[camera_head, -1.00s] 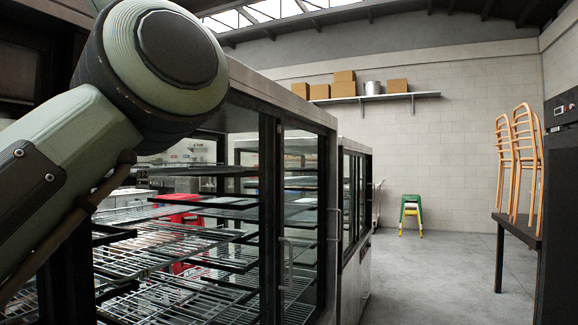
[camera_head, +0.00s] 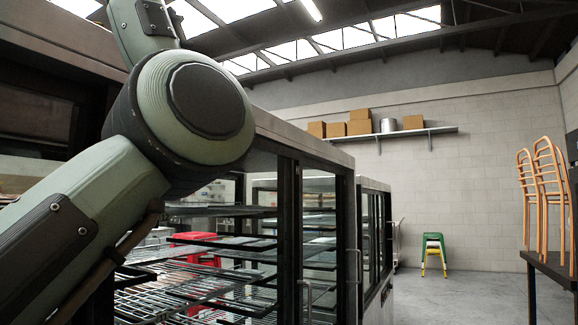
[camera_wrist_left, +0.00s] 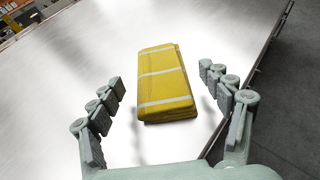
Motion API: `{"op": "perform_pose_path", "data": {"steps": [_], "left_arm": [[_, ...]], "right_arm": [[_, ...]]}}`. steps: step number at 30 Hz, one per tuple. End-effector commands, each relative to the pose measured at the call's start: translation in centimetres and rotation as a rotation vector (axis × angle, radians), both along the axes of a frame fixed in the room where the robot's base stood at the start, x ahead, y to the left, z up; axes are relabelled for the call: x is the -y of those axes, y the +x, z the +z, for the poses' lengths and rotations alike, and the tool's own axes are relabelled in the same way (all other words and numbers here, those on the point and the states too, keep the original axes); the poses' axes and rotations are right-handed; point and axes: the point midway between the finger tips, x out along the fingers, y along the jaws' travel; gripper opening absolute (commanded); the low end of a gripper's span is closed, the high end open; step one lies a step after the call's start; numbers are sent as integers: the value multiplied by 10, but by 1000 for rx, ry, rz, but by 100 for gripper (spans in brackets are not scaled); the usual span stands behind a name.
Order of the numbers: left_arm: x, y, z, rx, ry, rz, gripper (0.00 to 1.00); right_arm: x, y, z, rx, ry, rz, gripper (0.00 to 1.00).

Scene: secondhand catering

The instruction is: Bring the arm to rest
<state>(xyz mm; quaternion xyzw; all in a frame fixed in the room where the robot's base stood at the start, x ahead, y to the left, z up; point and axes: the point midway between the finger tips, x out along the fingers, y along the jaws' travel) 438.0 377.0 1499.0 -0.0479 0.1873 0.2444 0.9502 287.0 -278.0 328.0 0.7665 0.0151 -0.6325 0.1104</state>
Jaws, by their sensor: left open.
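My left gripper (camera_wrist_left: 168,105) shows in the left wrist view with its fingers spread wide and nothing between them touching. A folded yellow cloth with white stripes (camera_wrist_left: 165,84) lies on a pale, shiny flat surface (camera_wrist_left: 65,110) beyond the fingertips, apart from them. In the head view my left arm, grey-green with a dark round joint cap, crosses the left side; its gripper is out of that view. My right arm and gripper do not show.
A glass-fronted cabinet with wire shelves (camera_head: 355,190) stands close by my arm. A green and yellow stool (camera_head: 433,250) stands by the back wall. Orange chairs (camera_head: 545,200) sit on a dark table (camera_head: 550,268) at right. Grey floor (camera_head: 470,295) between is clear.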

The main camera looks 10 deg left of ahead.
Motion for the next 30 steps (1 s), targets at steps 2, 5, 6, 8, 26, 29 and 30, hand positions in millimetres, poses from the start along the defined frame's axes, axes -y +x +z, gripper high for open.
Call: {"op": "perform_pose_path", "data": {"steps": [2, 5, 6, 8, 26, 29, 30], "left_arm": [[-7, 13, -7, -3, -1, 0, 78], [-15, 27, -14, -3, -1, 1, 78], [-16, 30, -19, -3, -1, 1, 78], [-15, 26, -5, 1, 3, 0, 78], [-36, -34, 66, 3, -1, 1, 78], [-41, -50, 76, 2, 0, 0, 78], [-44, -57, 80, 2, -1, 1, 78]], "right_arm": [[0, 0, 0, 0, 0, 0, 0], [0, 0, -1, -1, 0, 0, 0], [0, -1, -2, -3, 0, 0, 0], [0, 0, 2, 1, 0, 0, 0], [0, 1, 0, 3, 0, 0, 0], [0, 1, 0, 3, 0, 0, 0], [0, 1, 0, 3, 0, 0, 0]]}}
